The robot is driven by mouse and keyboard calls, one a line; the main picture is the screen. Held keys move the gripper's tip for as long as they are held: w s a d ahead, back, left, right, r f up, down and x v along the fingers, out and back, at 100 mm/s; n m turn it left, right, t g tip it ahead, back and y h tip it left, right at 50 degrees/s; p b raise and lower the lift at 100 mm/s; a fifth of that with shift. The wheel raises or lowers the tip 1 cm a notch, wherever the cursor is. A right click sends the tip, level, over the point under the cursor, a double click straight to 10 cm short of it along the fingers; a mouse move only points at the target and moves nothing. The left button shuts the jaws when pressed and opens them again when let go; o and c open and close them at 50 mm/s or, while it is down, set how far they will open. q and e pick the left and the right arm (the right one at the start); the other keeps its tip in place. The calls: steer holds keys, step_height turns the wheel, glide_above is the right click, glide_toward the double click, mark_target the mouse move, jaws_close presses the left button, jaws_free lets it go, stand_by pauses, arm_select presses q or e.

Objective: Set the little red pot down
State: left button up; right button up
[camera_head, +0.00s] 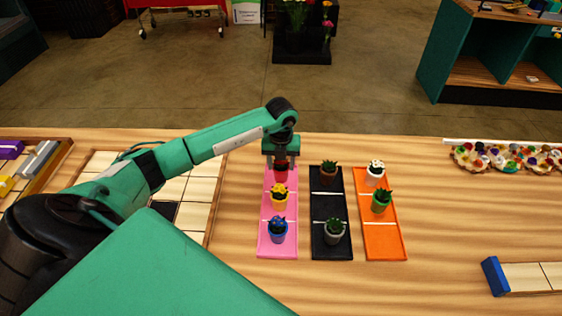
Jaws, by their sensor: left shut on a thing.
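My left gripper (281,158) points down over the far end of the pink tray (263,215) and is shut on the little red pot (281,174). The red pot is at the tray's far section; I cannot tell whether it touches the tray. The gripper hides the top of the pot. A yellow pot (280,202) stands in the tray's middle section and a blue pot (278,235) in its near section. My right gripper is not in view.
A black tray (317,228) holds a brown pot (329,179) and a grey pot (335,236). An orange tray (384,240) holds a white pot (374,178) and a green pot (381,207). A sectioned wooden board (190,215) lies left.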

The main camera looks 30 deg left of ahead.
arm_select(q)
steer(key=shift+f, duration=0.15)
steer(key=o, duration=1.1)
steer(key=shift+o, duration=0.5)
steer(key=shift+r, duration=0.3)
step_height(320, 180, up, 11)
steer(key=b, duration=0.4)
steer(key=shift+f, duration=0.2)
steer(key=shift+r, duration=0.6)
